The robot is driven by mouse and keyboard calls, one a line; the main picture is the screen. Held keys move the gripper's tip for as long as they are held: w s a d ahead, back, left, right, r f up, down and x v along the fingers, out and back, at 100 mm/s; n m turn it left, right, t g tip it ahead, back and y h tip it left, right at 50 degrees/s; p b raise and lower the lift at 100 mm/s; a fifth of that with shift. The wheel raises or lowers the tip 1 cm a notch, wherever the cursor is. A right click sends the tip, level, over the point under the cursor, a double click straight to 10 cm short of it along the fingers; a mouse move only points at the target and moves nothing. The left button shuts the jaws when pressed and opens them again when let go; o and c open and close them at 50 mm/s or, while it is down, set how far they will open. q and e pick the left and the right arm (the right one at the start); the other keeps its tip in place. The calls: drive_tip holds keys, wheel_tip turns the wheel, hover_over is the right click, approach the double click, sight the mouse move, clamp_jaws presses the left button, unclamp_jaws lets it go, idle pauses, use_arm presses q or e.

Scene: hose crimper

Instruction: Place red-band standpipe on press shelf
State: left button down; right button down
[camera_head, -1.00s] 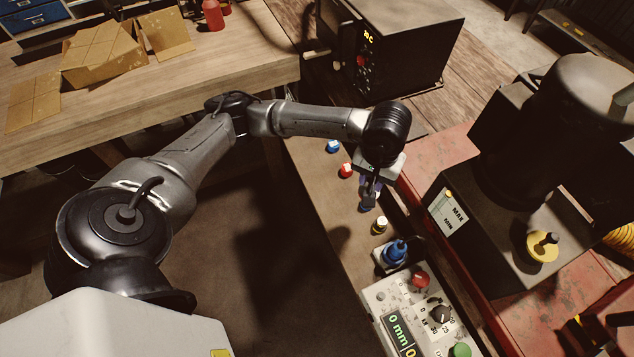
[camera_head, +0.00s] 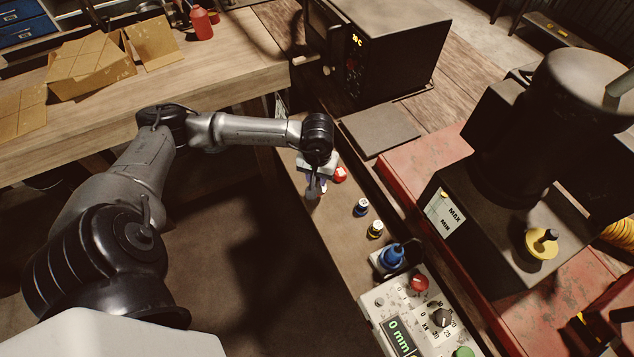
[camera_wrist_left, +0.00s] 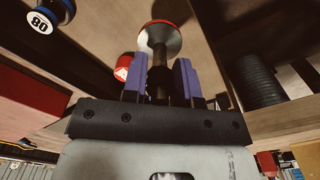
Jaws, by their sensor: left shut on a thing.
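My left gripper (camera_head: 315,184) is shut on a standpipe above the brown shelf (camera_head: 335,245) that runs along the press. In the left wrist view, the standpipe's round, red-edged flange (camera_wrist_left: 160,38) stands out beyond the purple fingers (camera_wrist_left: 160,82), and its dark stem is between them. In the head view the standpipe is mostly hidden by the gripper. A red-topped piece (camera_head: 340,174) stands on the shelf just right of the gripper; a red piece also shows in the left wrist view (camera_wrist_left: 122,68). My right gripper is not in view.
A blue-rimmed piece marked 80 (camera_wrist_left: 40,22) shows in the left wrist view. The dark press (camera_head: 520,170) is at the right.

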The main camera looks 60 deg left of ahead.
sight(317, 184)
use_arm(q)
drive_tip(key=shift+f, duration=2.05)
drive_tip(key=shift+f, duration=0.1)
drive_tip(key=c, duration=1.4)
unclamp_jaws()
drive_tip(key=shift+f, duration=0.1)
drive_tip(key=o, duration=0.5)
